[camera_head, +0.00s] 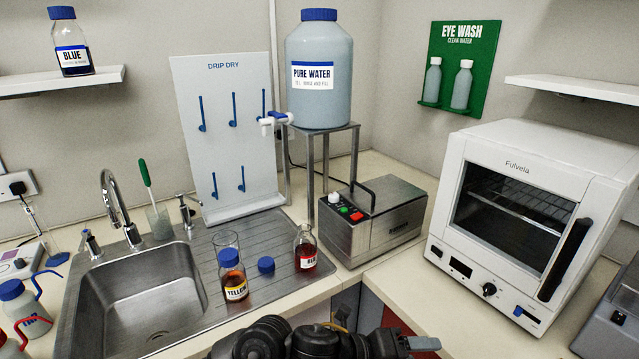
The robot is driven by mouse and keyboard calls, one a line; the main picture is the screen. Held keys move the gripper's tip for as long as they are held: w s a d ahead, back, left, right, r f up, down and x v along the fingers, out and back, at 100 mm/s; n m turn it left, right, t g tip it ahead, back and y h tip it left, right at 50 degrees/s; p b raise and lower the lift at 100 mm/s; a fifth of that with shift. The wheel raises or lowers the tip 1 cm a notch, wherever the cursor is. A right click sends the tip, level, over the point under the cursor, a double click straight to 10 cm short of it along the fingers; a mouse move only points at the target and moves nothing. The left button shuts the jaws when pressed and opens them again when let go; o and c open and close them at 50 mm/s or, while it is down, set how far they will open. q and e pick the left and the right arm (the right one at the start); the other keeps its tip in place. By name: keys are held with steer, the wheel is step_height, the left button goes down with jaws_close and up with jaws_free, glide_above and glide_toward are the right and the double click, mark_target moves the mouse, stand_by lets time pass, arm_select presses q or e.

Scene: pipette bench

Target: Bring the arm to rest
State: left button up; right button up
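A black arm of mine (318,342) lies across the bottom edge, in front of the counter. Its end points right, and a dark gripper (408,343) shows there, low in the picture. It appears to be my left one. The view does not show whether its fingers are apart, and I see nothing held in it. The rest of the arm is cut off by the lower edge. My other gripper is out of view.
A steel bath (385,225) and white oven (490,255) stand right. Bare counter (440,300) lies before the oven.

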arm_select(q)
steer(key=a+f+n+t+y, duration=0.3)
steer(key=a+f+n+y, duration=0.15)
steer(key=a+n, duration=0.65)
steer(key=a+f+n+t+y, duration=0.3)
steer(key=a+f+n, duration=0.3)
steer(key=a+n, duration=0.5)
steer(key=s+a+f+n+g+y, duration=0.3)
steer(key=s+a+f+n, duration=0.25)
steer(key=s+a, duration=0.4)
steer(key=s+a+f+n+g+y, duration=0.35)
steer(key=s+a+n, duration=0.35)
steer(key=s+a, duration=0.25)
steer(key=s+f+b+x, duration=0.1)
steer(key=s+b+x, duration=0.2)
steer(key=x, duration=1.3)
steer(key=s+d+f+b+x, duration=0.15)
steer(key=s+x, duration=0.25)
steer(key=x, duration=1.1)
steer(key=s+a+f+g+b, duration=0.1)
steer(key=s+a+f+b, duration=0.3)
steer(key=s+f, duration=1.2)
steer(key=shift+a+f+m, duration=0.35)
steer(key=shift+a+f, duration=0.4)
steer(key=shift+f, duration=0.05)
